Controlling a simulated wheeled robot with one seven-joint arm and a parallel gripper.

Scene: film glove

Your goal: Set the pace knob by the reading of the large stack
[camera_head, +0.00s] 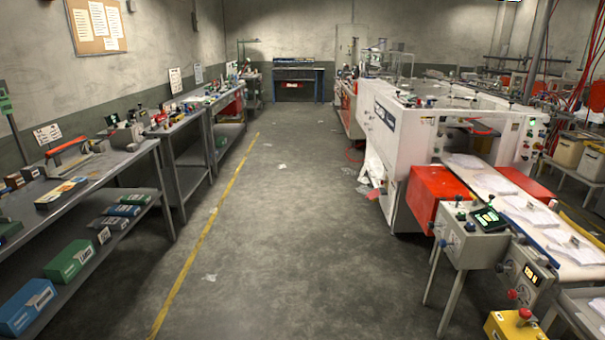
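My gripper is not in view. White sheet-like stacks lie along a conveyor (500,184) at the right: one far stack (468,163), one middle stack (530,211) and one near stack (578,246). I cannot tell which is the large stack. A grey control box (463,250) on legs stands beside the conveyor, with several small knobs and a green-lit display (489,219) on top. A second grey box (522,284) to its right has an amber display (531,273), too small to read surely. I cannot tell which knob is the pace knob.
A white machine (395,150) with red covers (432,190) stands behind the boxes. A yellow box (515,328) with a red button is at the lower right. Workbenches (80,180) line the left wall. The grey floor between is open, with a yellow line (208,232) and paper scraps.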

